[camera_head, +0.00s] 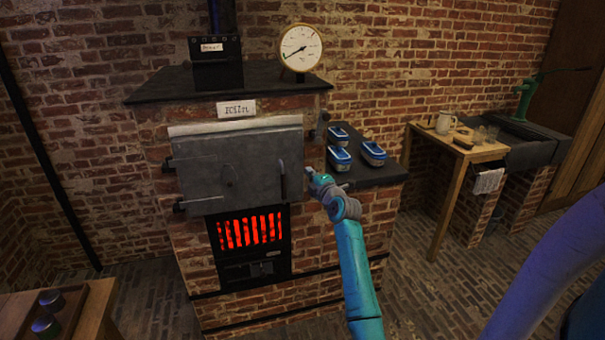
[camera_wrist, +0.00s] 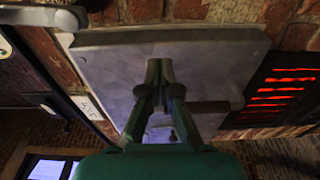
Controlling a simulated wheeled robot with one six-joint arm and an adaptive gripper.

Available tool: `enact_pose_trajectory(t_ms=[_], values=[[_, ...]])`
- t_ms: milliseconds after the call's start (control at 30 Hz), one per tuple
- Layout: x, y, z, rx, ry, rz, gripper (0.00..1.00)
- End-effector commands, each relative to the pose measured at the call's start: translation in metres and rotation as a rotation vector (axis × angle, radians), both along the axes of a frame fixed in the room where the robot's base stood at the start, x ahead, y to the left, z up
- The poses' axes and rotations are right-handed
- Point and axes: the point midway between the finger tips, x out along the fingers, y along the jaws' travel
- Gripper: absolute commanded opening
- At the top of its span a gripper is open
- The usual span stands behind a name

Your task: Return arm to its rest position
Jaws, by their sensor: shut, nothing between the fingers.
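My gripper (camera_head: 311,172) is shut and empty at the end of my raised teal arm, in front of the right side of the brick furnace in the head view. In the wrist view my gripper (camera_wrist: 159,72) points at the grey metal furnace door (camera_head: 228,165), which fills much of that view (camera_wrist: 215,62). The door looks closed. Its dark upright handle (camera_head: 283,180) is just left of my gripper in the head view. I cannot tell whether the fingertips touch the door.
A red-glowing grate (camera_head: 250,232) lies below the door. Several blue-and-white containers (camera_head: 373,153) stand on the dark side ledge (camera_head: 385,175). A round gauge (camera_head: 300,47) stands on top. A wooden table (camera_head: 455,150) with a mug (camera_head: 446,122) is at right. The floor between is clear.

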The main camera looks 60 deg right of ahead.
Motion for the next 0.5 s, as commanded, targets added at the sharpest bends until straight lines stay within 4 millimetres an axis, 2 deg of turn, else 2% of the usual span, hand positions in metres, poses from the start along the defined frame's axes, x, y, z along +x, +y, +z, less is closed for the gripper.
enact_pose_trajectory(t_ms=[200,500], values=[[-0.031,-0.023,-0.001,0.001,0.000,-0.003,0.00],[-0.051,-0.037,-0.001,0.001,0.000,0.000,0.00]])
